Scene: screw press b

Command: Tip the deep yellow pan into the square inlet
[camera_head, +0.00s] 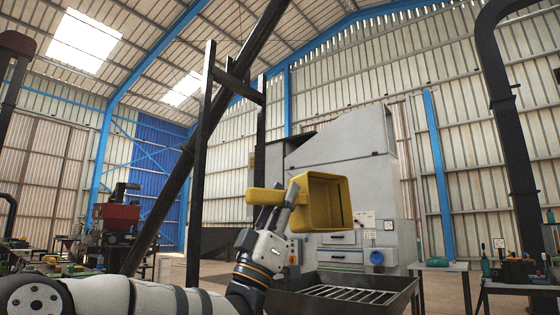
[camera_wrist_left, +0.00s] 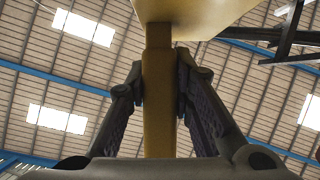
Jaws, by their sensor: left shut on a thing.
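The deep yellow pan (camera_head: 325,203) is held up in the air near the middle of the head view. Its open side faces the camera and right, so it stands on its side, and its inside looks empty from here. My left gripper (camera_head: 278,205) is shut on its handle. The left wrist view shows the handle (camera_wrist_left: 158,110) between both fingers and the pan body (camera_wrist_left: 195,15) beyond. Below the pan is a dark square inlet (camera_head: 400,297) with a light slatted grate; the pan is above and apart from it. My right gripper is not in view.
A large grey machine (camera_head: 345,155) with drawers and a control panel stands behind the pan. A dark slanting tube (camera_head: 180,170) and posts rise at left. A table (camera_head: 440,266) with bottles and small items is at right. A red machine (camera_head: 115,215) stands far left.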

